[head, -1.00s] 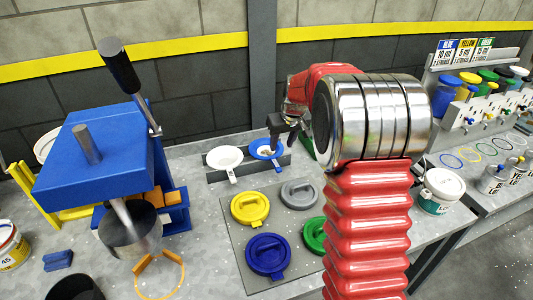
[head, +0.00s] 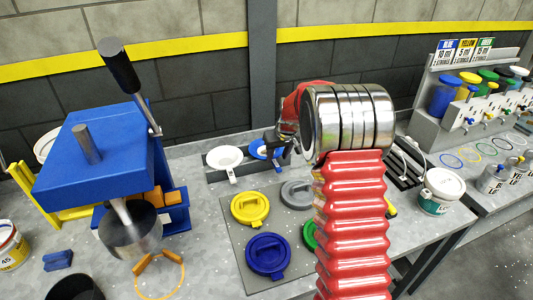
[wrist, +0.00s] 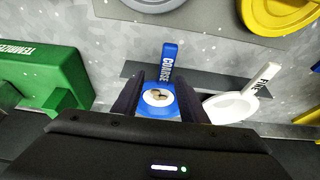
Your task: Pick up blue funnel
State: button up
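The blue funnel (head: 258,151) sits in a dark rack at the back of the table, partly hidden behind my gripper. In the wrist view the blue funnel (wrist: 167,68) shows its handle, marked "COARSE", pointing away from the gripper body. My gripper (head: 279,143) is low at the funnel's right side in the head view. In the wrist view its two dark fingers (wrist: 160,84) are apart, one on each side of the funnel. I cannot tell whether they touch it.
A white funnel (head: 225,157), marked "FINE" in the wrist view, sits close beside the blue one in the rack (head: 213,174). Yellow (head: 249,207) and blue (head: 267,254) lids lie in front. A blue press (head: 95,150) stands at left. A green block (wrist: 50,75) shows in the wrist view.

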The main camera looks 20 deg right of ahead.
aim_at(274, 161)
jog(key=shift+a+x, duration=0.2)
jog(key=shift+x, duration=1.1)
jog(key=shift+a+x, duration=0.15)
jog(key=shift+x, duration=1.15)
jog(key=shift+s, duration=0.1)
grip_shut()
